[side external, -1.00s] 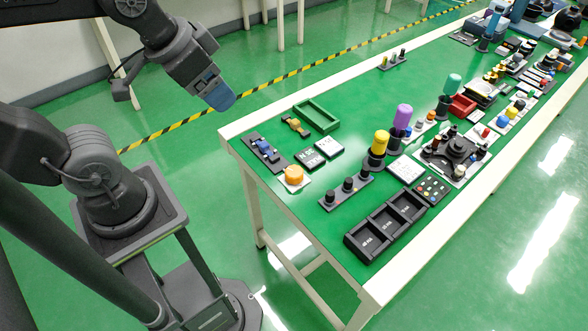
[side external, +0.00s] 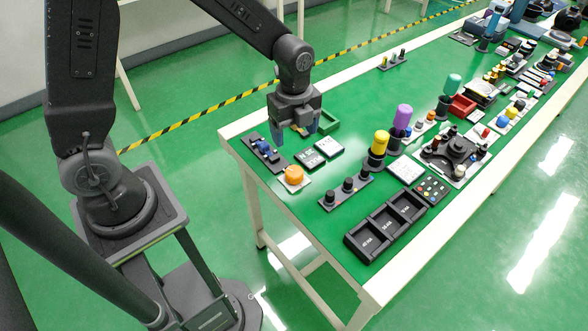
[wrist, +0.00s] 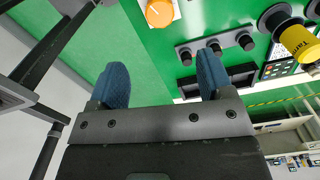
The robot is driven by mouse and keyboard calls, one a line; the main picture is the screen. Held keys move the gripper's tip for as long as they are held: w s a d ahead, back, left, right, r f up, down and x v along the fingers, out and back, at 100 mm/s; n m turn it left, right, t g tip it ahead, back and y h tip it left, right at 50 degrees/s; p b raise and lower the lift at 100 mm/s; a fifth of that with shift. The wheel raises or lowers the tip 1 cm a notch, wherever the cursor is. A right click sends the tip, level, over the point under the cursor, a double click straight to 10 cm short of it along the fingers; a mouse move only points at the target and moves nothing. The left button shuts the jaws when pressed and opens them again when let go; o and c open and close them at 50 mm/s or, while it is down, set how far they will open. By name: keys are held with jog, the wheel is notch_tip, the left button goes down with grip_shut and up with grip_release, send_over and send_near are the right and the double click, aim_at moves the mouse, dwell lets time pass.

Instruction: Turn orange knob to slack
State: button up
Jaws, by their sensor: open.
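The orange knob (side external: 294,175) sits on a pale square plate near the left end of the green table. It also shows at the top of the wrist view (wrist: 159,12), ahead of the fingers and between them in the picture. My gripper (side external: 295,137) is above the table's left end, behind the knob in the side view and apart from it. In the wrist view my gripper (wrist: 157,85) has its two blue fingers wide apart with nothing between them. I cannot read any marking on the knob.
A blue-topped device (side external: 263,149) lies left of the knob, and white-faced boxes (side external: 329,147) lie right of it. A strip of black knobs (side external: 347,190) and a black three-compartment tray (side external: 386,224) stand nearer the front. A green tray (side external: 329,122) is partly hidden behind my gripper.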

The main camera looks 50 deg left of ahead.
aim_at(294, 171)
notch_tip(294, 171, down, 13)
jog(key=shift+f, duration=0.2)
dwell(0.4)
jog(key=c, duration=0.9)
